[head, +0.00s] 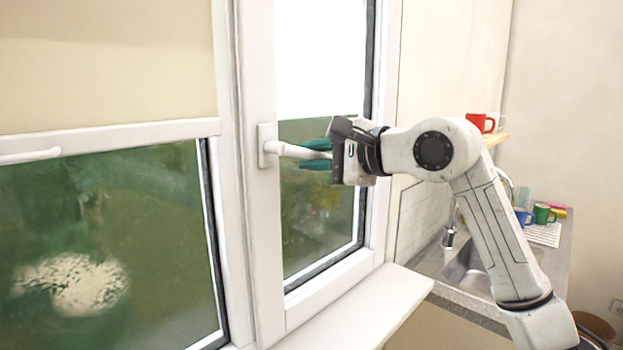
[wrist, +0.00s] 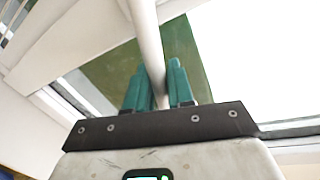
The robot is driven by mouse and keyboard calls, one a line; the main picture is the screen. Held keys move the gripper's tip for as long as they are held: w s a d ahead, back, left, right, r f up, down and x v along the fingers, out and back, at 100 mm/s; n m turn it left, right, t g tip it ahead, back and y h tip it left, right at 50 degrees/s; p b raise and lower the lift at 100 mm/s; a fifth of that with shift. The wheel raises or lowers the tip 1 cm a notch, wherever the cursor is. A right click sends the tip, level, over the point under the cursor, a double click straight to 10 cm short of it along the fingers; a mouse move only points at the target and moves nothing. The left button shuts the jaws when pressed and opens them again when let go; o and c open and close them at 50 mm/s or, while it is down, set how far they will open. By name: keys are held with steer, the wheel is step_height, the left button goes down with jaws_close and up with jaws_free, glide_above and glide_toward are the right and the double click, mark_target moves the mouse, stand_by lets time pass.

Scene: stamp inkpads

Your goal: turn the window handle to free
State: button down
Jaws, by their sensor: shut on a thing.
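The white window handle (head: 290,150) sits on its plate on the frame between the two panes in the head view. Its lever points sideways to the right, roughly level. My gripper (head: 316,154) has its green fingers around the lever, one above and one below, and is shut on it. In the wrist view the white lever (wrist: 147,45) runs down between the green fingers of my gripper (wrist: 159,88). The far end of the lever is hidden by the gripper.
A window sill (head: 362,312) runs below my arm. To the right is a counter with a sink (head: 474,268), a blue cup (head: 522,216) and a green cup (head: 543,213). A red mug (head: 480,122) stands on a shelf.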

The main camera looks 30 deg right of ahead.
steer(key=shift+d+r+n+h+b, duration=0.1)
steer(key=shift+r+n+h+b, duration=0.3)
steer(key=shift+r+n+b, duration=0.8)
steer(key=shift+f, duration=0.1)
steer(key=c, duration=1.1)
jaws_free()
steer(key=b+v, duration=0.1)
steer(key=v, duration=0.9)
steer(key=shift+s+d+b, duration=0.1)
steer(key=shift+s+b, duration=0.25)
